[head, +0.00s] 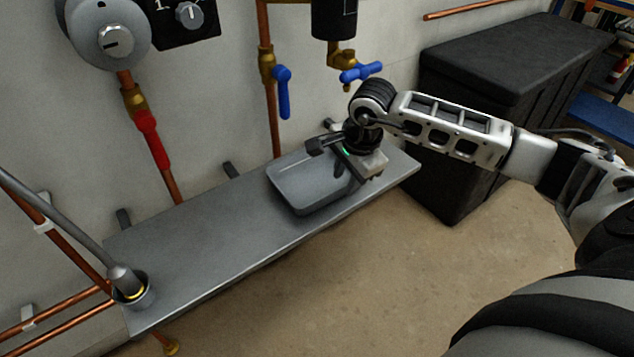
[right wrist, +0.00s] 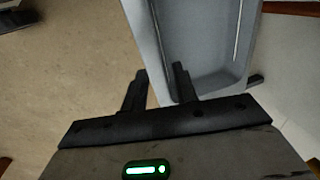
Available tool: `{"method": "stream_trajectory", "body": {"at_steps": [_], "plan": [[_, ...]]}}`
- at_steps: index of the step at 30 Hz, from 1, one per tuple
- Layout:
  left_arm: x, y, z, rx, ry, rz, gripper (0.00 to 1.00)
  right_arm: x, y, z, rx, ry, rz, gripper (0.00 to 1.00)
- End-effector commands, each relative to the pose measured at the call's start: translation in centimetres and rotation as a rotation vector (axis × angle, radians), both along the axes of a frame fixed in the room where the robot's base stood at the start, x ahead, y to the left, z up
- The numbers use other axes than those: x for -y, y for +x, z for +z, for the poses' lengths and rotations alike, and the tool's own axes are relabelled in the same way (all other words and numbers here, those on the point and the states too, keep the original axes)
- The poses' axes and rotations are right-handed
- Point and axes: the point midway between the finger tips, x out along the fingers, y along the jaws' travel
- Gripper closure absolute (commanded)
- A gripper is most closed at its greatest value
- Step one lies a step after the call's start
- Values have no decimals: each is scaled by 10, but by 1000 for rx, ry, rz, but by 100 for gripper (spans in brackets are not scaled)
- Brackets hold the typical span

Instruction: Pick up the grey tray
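The grey tray (head: 324,201) is a shallow rectangular pan lying on the right half of a grey metal shelf (head: 205,262) along the wall. It looks empty. My right gripper (head: 335,160) is at the tray's far right end, pointing down. In the right wrist view, the tray (right wrist: 146,28) fills the upper middle, and the fingers of my right gripper (right wrist: 160,74) are parted, with the tray's edge between them. One finger is over the tray's inside and the other is outside it. I cannot tell whether either finger touches it. My left gripper is not in view.
Copper pipes with a red-handled valve (head: 147,130) and blue-handled valves (head: 283,92) run down the wall behind the shelf. A black chest (head: 500,65) stands right of the shelf. The shelf's middle is clear.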

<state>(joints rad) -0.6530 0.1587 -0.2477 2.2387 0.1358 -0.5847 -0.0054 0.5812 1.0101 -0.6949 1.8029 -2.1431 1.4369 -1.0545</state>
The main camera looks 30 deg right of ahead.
Motion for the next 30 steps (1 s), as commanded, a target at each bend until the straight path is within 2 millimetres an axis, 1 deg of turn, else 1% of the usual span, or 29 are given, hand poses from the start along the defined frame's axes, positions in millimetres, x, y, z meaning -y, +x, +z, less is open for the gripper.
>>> {"method": "stream_trajectory", "body": {"at_steps": [5,12,16,22,23,24,26,30], "plan": [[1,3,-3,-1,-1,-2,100,-2,3,-13,-2,1,0,71],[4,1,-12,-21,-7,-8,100,-6,13,-47,-3,1,-2,71],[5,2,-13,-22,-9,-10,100,-5,15,-54,0,0,0,71],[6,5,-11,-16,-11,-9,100,-5,15,-54,0,0,0,71],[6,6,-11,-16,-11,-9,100,-5,15,-54,0,0,0,74],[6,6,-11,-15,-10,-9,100,-5,15,-54,0,0,0,85],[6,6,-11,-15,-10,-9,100,-5,15,-54,0,0,0,100],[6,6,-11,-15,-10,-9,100,-5,16,-53,2,0,0,100]]}}
